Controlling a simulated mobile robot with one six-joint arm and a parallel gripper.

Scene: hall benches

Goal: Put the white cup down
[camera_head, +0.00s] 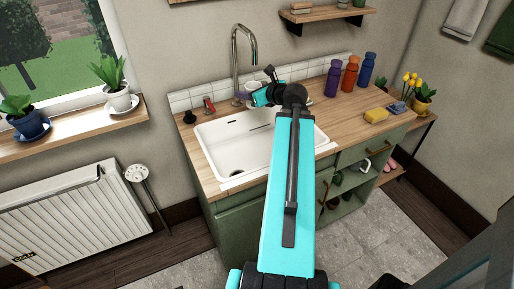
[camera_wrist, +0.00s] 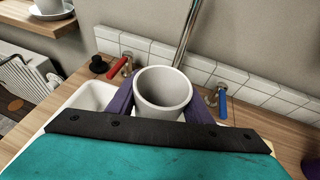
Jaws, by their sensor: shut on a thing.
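The white cup (camera_wrist: 163,88) is upright, its open mouth facing up, between the purple fingers of my gripper (camera_wrist: 163,98) in the wrist view. The gripper is shut on it. In the head view my gripper (camera_head: 245,95) is at the back of the sink, near the tap's base, and only a small pale part of the cup (camera_head: 252,86) shows. The cup's underside is hidden, so I cannot tell whether it touches anything.
The white sink (camera_head: 222,150) is set in a wooden counter (camera_head: 325,112). A tall metal tap (camera_head: 234,60) stands close behind the gripper, with a red handle (camera_wrist: 118,68) and a blue handle (camera_wrist: 222,100) either side.

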